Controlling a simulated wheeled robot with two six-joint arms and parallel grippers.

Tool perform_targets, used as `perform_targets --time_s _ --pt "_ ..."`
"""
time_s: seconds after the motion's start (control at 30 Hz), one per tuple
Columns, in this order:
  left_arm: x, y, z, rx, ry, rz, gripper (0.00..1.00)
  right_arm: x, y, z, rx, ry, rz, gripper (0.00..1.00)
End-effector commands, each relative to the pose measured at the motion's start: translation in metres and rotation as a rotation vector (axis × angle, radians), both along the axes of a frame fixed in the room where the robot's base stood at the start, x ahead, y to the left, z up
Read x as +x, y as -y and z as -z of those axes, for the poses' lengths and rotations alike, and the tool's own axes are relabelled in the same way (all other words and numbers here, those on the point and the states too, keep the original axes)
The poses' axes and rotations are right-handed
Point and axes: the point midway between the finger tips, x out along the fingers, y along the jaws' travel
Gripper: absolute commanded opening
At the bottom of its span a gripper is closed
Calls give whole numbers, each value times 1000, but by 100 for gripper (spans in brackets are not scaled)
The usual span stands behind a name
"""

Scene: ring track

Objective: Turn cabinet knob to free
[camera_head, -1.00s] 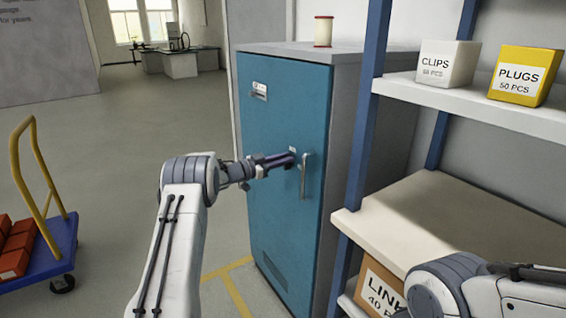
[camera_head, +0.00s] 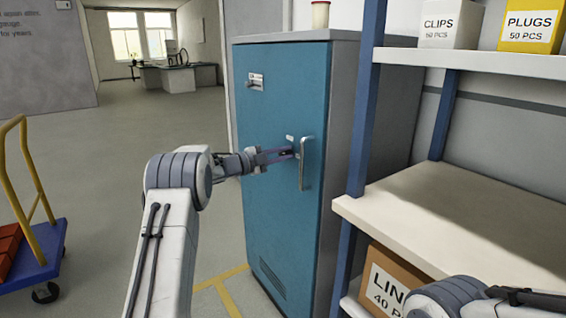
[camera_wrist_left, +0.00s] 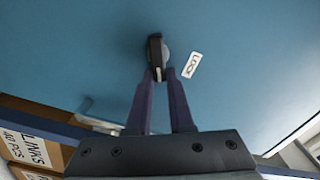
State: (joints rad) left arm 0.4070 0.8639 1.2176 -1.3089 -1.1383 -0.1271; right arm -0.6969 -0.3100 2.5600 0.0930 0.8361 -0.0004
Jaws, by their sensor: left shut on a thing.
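The cabinet (camera_head: 283,95) has a blue-teal door with a long grey handle (camera_head: 304,163). Its knob (camera_wrist_left: 155,50) shows in the left wrist view as a dark bar on a round grey base. A small white label (camera_wrist_left: 192,65) with lettering is just right of the knob there. My left gripper (camera_head: 289,154) reaches the door just left of the handle. In the left wrist view its two fingers (camera_wrist_left: 161,76) converge on the lower end of the knob's bar and are shut on it. In the head view the fingers largely hide the knob. My right gripper is out of frame.
A shelf rack with a blue post (camera_head: 361,110) stands right of the cabinet, holding boxes including a yellow one (camera_head: 530,30). A blue cart (camera_head: 35,262) with a yellow handle is at left. The floor between cart and cabinet is open.

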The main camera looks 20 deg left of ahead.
Motion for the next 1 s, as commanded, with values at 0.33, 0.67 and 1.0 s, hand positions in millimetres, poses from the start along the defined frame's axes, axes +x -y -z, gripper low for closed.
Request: perform_targets --time_s 0.33,0.67,1.0 --pt "-1 1 11 222 173 -3 0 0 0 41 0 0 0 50" --pt "-1 1 12 335 261 -3 0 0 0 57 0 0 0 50" --pt "-1 1 11 363 281 -3 0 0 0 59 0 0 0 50"
